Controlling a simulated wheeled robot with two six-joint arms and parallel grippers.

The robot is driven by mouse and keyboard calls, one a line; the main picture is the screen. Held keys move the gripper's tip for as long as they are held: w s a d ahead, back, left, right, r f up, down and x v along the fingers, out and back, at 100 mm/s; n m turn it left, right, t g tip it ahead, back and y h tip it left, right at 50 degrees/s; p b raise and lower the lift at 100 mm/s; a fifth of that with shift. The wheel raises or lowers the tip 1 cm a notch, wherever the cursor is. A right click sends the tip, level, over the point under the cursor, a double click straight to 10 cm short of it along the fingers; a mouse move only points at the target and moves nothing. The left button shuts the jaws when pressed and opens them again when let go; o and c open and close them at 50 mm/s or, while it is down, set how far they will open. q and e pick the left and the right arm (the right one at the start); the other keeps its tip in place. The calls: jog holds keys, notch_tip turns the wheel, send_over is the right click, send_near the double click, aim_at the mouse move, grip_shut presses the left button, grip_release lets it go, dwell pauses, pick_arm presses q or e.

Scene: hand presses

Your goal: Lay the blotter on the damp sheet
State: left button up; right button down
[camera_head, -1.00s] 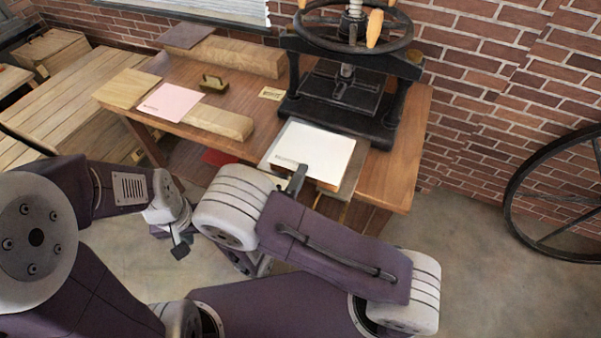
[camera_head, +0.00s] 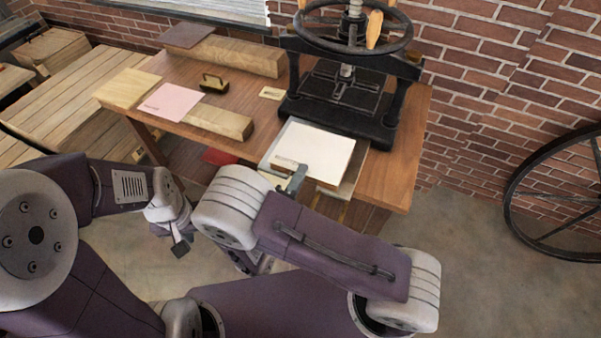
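A white sheet-like piece (camera_head: 318,148), which may be the blotter, lies over or just above a grey-edged flat surface at the table's front, before the press. My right gripper (camera_head: 298,177) is at its front left edge and seems to overlap it; the fingers are too small and partly hidden to tell their grip. A pink sheet (camera_head: 171,101) with faint print lies on the left of the table. I cannot tell which sheet is the damp one. My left gripper (camera_head: 180,248) hangs low left, away from the table; its opening is unclear.
A black press (camera_head: 350,100) with a handwheel stands at the table's back. The table's right end is clear.

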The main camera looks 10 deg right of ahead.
dwell(0.4)
jog(key=c, duration=1.4)
grip_release()
jog(key=shift+s, duration=0.1)
jog(key=p+v, duration=0.2)
jog(key=v, duration=0.4)
jog(key=shift+s, duration=0.2)
jog(key=shift+a, duration=0.1)
jog(key=shift+b+x, duration=0.85)
jog(key=shift+x, duration=2.1)
